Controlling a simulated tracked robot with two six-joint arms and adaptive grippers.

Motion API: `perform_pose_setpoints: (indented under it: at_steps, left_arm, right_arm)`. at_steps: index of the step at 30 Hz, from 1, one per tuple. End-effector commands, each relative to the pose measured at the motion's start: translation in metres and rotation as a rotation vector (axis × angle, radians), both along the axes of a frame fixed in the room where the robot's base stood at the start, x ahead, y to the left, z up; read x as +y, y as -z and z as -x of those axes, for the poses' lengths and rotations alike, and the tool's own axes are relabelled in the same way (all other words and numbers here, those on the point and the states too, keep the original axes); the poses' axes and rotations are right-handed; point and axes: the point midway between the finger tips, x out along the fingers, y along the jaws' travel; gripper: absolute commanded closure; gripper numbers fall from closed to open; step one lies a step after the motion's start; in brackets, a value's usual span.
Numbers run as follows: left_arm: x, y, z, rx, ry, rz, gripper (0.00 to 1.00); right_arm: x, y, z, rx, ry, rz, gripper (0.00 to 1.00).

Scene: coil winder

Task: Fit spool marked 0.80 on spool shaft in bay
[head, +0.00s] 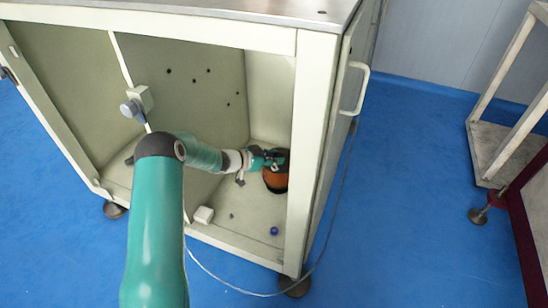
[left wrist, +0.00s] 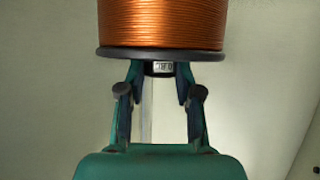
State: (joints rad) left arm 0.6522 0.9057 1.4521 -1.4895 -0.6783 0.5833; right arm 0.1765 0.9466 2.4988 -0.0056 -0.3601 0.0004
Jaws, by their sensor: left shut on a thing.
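The spool (head: 277,180) has orange-brown copper wire and dark flanges. It is at the right side of the cabinet's right-hand bay (head: 225,100). My right gripper is out of view.
A post (head: 298,130) and an open door with a handle (head: 355,88) bound the bay at right. A cable (head: 225,285) runs across the blue floor. A frame stands at far right.

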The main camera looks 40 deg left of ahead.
Motion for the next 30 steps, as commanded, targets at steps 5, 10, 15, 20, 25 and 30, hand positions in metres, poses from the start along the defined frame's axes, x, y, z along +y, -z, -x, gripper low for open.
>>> perform_pose_setpoints:
  at_steps: [5,10,15,20,25,30]
  left_arm:
    - [0.001,0.0,-0.002,-0.011,-0.001,0.0,1.0]
    - [0.001,0.004,-0.002,-0.011,-0.001,0.0,1.0]
    - [0.001,0.008,-0.002,-0.011,0.0,-0.001,1.0]
    - [0.001,0.012,-0.002,-0.011,0.0,-0.001,1.0]
    - [0.002,0.016,-0.002,-0.011,-0.001,-0.001,1.0]
    - [0.002,0.02,-0.002,-0.011,-0.001,-0.001,1.0]
  right_arm:
    - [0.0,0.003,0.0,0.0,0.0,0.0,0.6]
    - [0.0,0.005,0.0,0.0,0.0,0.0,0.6]
    - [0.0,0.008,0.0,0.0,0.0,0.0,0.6]
    - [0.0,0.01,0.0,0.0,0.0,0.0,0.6]
    - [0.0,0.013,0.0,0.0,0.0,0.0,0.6]
    - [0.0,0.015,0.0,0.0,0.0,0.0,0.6]
